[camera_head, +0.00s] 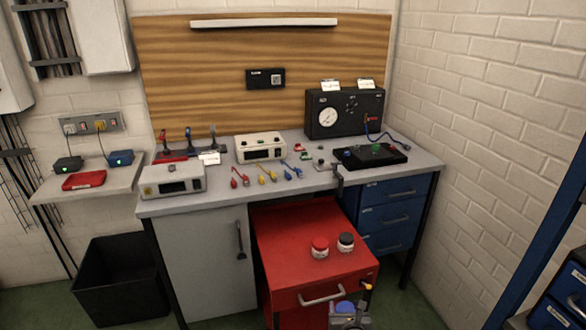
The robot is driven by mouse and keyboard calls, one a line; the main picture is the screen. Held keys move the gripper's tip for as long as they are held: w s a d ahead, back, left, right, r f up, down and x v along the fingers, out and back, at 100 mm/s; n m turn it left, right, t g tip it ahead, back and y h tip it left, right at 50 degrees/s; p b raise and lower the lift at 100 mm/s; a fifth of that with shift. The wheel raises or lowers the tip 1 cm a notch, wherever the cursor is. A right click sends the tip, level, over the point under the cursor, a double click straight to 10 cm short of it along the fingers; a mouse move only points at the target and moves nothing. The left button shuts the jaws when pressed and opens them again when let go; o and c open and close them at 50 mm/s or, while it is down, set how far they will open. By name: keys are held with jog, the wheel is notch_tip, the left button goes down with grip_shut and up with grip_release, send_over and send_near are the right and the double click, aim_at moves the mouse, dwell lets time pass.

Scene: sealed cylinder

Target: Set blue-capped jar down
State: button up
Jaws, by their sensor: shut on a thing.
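The blue-capped jar (344,307) is at the bottom edge of the picture, in front of the red drawer cabinet's front face. My gripper (346,318) is shut on it; the fingers are small and partly cut off by the picture's lower edge. The jar's body is mostly hidden, and its blue cap shows from above. I cannot tell whether the jar touches anything besides my gripper.
The red cabinet (283,237) bears a red-capped jar (320,248) and a black-capped jar (346,243) toward its right side. Its top is bare at left and front. A grey workbench (220,197) with instruments stands behind. A black bin (120,280) is at left.

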jog(key=r+p, duration=0.3)
jog(key=r, duration=0.1)
jog(key=s+r+p, duration=0.1)
jog(key=r+p, duration=0.1)
jog(key=r, duration=0.1)
jog(key=s+r+p, duration=0.1)
jog(key=r+p, duration=0.2)
jog(key=r, duration=0.1)
jog(key=shift+s+r+p, duration=0.25)
jog(key=shift+r+p, duration=0.05)
jog(key=shift+p, duration=0.05)
jog(key=s+r+p, duration=0.4)
jog(key=r+p, duration=0.7)
jog(key=p, duration=0.6)
jog(key=shift+s+r, duration=0.2)
jog(key=shift+r, duration=0.05)
jog(key=shift+w+a, duration=0.1)
